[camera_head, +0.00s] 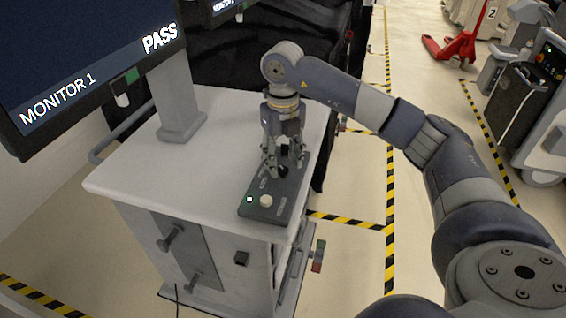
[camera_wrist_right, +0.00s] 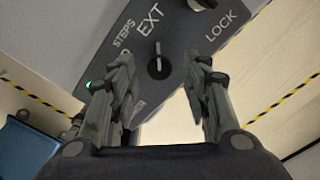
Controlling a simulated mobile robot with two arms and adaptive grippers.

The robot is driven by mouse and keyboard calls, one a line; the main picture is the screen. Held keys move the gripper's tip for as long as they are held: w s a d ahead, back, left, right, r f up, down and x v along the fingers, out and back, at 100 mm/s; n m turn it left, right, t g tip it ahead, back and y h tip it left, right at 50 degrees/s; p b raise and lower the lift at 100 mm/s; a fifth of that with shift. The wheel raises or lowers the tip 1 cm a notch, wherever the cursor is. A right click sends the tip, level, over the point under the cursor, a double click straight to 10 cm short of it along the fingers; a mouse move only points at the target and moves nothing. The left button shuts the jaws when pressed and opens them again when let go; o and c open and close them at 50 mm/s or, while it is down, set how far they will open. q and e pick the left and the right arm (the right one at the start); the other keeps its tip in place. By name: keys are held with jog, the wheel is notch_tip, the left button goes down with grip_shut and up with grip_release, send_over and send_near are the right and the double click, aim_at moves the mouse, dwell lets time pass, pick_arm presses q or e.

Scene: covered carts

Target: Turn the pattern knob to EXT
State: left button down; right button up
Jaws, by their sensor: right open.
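The dark control panel (camera_head: 254,210) lies on top of the white cart, and its labelled face (camera_wrist_right: 185,42) fills the upper part of the right wrist view. The black pattern knob (camera_wrist_right: 159,67) sits below the EXT label (camera_wrist_right: 149,20), with its white pointer line directed up the picture, roughly toward EXT. Labels STEPS and LOCK stand to either side. My right gripper (camera_head: 283,172) is over the panel's far end; in the right wrist view its open fingers (camera_wrist_right: 158,92) stand on either side of the knob, with visible gaps. My left gripper is not in view.
A pale round knob (camera_head: 266,201) and a lit indicator (camera_head: 250,199) are at the panel's near end. Monitor 1 (camera_head: 85,60), showing PASS, stands on the cart (camera_head: 150,185) at left. A red pallet jack (camera_head: 456,45) is far off on the floor.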

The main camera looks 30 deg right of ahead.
aim_at(283, 169)
notch_tip(283, 169, up, 10)
jog(key=shift+r, duration=0.2)
dwell(0.7)
